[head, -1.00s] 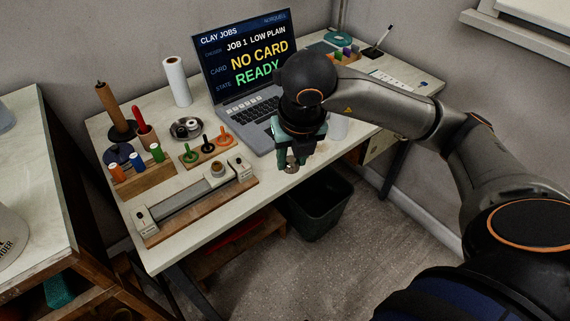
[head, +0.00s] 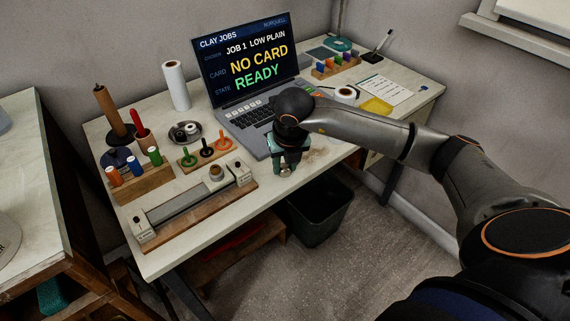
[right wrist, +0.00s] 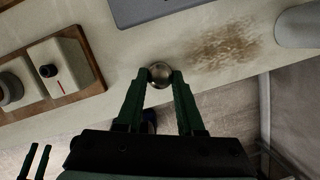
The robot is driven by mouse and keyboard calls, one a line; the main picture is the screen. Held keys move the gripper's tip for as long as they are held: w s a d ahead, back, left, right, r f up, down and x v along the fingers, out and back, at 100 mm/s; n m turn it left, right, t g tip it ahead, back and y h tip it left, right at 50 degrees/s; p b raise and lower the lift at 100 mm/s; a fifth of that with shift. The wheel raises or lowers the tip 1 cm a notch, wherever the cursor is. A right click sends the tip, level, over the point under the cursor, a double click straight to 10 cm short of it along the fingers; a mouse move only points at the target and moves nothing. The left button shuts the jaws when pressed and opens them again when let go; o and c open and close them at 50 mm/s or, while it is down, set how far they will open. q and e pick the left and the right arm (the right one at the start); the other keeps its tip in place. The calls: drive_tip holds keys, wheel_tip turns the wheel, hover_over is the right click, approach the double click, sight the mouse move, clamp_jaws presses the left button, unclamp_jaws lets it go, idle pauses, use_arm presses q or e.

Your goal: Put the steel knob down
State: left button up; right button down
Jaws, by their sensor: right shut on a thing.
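The steel knob (right wrist: 160,75) is a small shiny round piece held between the fingertips of my right gripper (right wrist: 158,82). In the head view the knob (head: 286,171) shows just below the right gripper (head: 287,163), at the front edge of the desk (head: 240,208), in front of the laptop. In the right wrist view the knob lies over the desk's front edge strip. I cannot tell whether it touches the desktop.
A wooden rail fixture (head: 195,208) stands left of the gripper, with coloured pegs (head: 207,150) and a metal dish (head: 185,134) behind it. The laptop (head: 250,75) is behind. A brown smudge (right wrist: 228,45) marks bare desktop beside the knob. A black bin (head: 320,210) stands below.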

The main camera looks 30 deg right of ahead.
drive_tip(key=shift+f, duration=0.1)
drive_tip(key=c, duration=0.5)
unclamp_jaws()
drive_tip(key=shift+r, duration=0.55)
drive_tip(key=p+v, duration=0.1)
drive_tip(key=v, duration=1)
drive_tip(key=shift+s+r+p, duration=0.15)
drive_tip(key=shift+s+p, duration=0.05)
drive_tip(key=shift+p, duration=0.15)
